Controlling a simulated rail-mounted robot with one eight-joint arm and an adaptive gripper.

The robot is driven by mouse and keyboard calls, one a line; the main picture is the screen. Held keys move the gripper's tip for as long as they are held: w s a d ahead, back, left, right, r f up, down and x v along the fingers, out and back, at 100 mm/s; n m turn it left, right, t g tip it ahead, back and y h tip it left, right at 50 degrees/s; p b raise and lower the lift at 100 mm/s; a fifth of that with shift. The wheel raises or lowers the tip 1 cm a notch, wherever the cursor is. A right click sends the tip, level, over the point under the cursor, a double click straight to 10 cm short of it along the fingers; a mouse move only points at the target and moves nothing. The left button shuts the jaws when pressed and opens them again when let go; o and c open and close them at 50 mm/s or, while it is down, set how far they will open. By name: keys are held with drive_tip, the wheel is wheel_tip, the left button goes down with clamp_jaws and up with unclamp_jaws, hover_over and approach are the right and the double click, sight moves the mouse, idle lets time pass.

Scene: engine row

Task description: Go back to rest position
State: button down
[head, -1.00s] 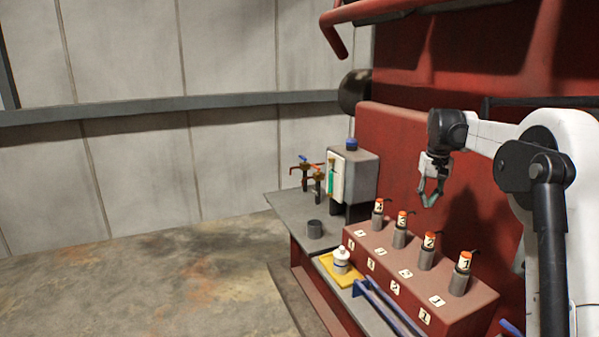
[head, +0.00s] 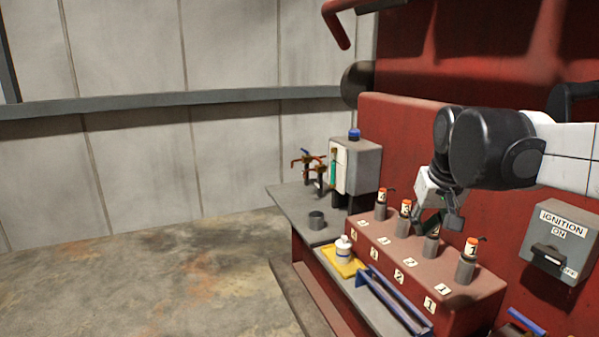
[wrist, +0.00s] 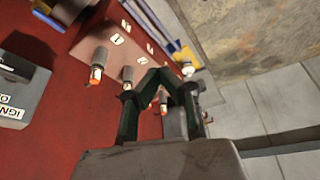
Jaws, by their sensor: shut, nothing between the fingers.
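My gripper (head: 440,222) is in front of the red back panel, above the red engine block (head: 415,262). In the head view it overlaps the cylinder numbered 2 and hides most of its orange top. In the wrist view my gripper's green-lined fingers (wrist: 165,72) come together at their tips with nothing between them. The orange-topped cylinders numbered 4 (head: 381,203), 3 (head: 404,217) and 1 (head: 467,262) stand upright in a row on the block. Whether the fingers touch anything cannot be told.
An ignition box (head: 560,245) is on the panel at right. A white bottle (head: 343,250) sits on a yellow tray (head: 345,264), near a blue-handled bar (head: 395,300).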

drive_tip(key=s+a+f+t+b, duration=0.1)
drive_tip(key=s+a+f+b, duration=0.1)
drive_tip(key=s+f, duration=0.5)
drive_tip(key=s+a+f+t+b, duration=0.1)
drive_tip(key=s+a+f, duration=0.2)
drive_tip(key=s+f, duration=0.5)
drive_tip(key=s, duration=0.4)
drive_tip(key=shift+s+a+t+b, duration=0.25)
drive_tip(key=shift+t+b, duration=0.05)
drive_tip(key=shift+b, duration=0.1)
